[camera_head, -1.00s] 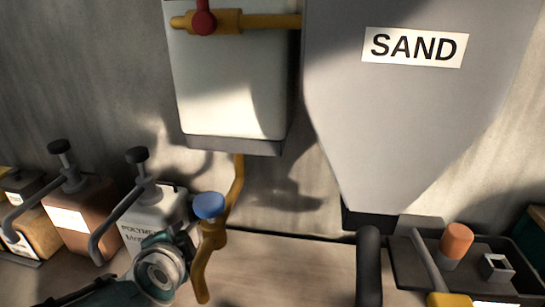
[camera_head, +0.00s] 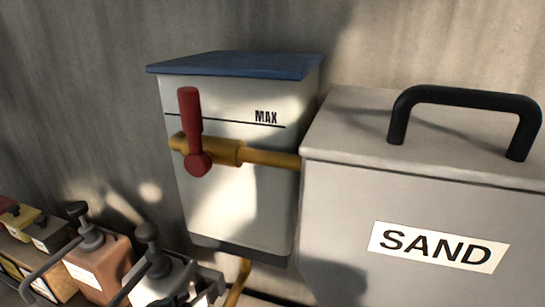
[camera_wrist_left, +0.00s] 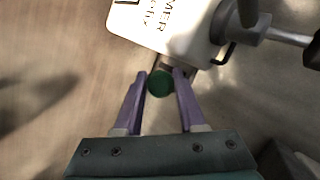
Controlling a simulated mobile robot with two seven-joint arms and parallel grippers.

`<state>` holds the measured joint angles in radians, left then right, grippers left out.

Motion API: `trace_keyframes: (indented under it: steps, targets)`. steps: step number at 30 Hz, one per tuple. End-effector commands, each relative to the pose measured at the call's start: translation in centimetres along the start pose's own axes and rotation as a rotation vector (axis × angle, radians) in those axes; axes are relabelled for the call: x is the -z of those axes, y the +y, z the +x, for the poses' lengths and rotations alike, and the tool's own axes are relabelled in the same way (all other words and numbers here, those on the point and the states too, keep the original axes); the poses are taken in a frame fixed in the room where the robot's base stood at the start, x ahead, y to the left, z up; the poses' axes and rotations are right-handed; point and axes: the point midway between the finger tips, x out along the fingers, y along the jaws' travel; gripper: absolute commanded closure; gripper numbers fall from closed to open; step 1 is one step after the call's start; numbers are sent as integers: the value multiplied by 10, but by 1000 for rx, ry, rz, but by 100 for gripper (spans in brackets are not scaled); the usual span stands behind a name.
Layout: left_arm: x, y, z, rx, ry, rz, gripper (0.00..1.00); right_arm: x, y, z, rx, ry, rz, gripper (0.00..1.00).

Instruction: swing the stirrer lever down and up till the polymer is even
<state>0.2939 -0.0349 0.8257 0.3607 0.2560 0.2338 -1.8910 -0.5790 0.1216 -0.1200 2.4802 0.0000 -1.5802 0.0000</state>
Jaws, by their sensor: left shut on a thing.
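The white polymer container (camera_wrist_left: 175,22), with part of its label readable, is at the top of the left wrist view. A round green knob (camera_wrist_left: 159,84), apparently the end of the stirrer lever, sits beside its lower edge. My left gripper (camera_wrist_left: 162,76) has its purple fingers shut on this green knob, one on each side. My right gripper is not in view.
A white tank (camera_head: 225,210) with a blue lid and MAX line hangs on the wall; its yellow pipe carries a red valve handle (camera_head: 190,130). A grey SAND hopper (camera_head: 350,220) with a black handle stands at right. A brown pump bottle (camera_head: 98,268) is at lower left.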

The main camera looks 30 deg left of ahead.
Motion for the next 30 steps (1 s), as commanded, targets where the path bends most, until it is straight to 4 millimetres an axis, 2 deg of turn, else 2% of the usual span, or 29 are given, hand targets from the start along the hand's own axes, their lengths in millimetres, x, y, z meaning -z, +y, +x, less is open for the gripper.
trace_keyframes:
  steps: [7, 8, 11, 20, 23, 30]
  targets:
    - [1, -2, 0, 4, 1, 0, 100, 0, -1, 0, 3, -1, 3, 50]
    - [1, -2, 0, 4, 1, 0, 59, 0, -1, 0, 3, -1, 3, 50]
    - [1, -2, 0, 4, 1, 0, 49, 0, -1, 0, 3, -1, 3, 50]
    - [1, -2, -5, 2, 1, 0, 49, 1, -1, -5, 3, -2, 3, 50]
    - [1, -4, -18, 0, 0, 0, 49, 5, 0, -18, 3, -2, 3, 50]
    - [2, -6, -64, 1, 0, 0, 49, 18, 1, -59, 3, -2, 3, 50]
